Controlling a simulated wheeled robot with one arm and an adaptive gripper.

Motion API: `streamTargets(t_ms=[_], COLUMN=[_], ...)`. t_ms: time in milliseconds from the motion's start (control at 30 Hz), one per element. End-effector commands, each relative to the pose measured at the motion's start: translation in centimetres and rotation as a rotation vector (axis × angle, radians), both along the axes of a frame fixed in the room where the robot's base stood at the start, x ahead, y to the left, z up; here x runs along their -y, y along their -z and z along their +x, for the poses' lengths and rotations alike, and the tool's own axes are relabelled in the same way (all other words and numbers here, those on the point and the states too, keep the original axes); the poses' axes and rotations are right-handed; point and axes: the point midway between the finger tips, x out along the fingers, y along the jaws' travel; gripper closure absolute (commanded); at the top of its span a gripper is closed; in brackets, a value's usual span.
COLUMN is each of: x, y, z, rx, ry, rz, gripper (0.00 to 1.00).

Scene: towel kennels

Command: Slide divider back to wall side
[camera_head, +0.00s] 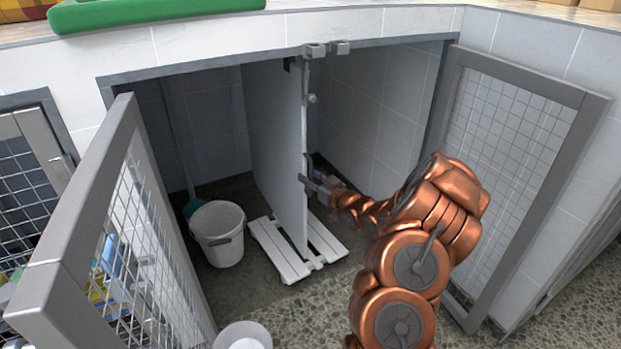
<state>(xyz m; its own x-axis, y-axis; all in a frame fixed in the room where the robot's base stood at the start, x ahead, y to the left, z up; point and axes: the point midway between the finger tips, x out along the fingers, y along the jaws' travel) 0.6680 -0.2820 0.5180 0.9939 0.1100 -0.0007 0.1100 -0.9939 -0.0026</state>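The divider (276,140) is a grey upright panel in the middle of the open kennel. It stands partway between the left and right tiled walls, with its front edge toward me. My copper-coloured arm reaches in from the lower right. My gripper (310,184) is at the divider's front edge, about mid-height, on its right side. The gripper fingers are small and partly hidden, so I cannot tell whether they are closed on the edge or its fitting. A small knob (312,99) sits higher on the same edge.
A white slatted board (275,252) lies on the floor at the divider's foot. A white bucket (217,238) stands to the left. Mesh doors stand open at left (122,215) and right (505,140). Another white container (243,336) is at the bottom edge. The right compartment's tiled wall (385,110) is bare.

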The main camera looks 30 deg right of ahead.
Motion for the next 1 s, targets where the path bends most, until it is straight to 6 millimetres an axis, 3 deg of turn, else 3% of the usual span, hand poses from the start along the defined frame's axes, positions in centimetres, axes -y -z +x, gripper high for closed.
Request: streamTargets(t_ms=[133,500,1000], x=[0.01,0.01,-0.02], y=[-0.02,-0.03,-0.01], z=[-0.01,-0.02,-0.02], rx=[0.0,0.001,0.0], ry=[0.0,0.0,-0.001], rz=[0.0,-0.001,0.0], gripper=[0.64,1.0,1.0])
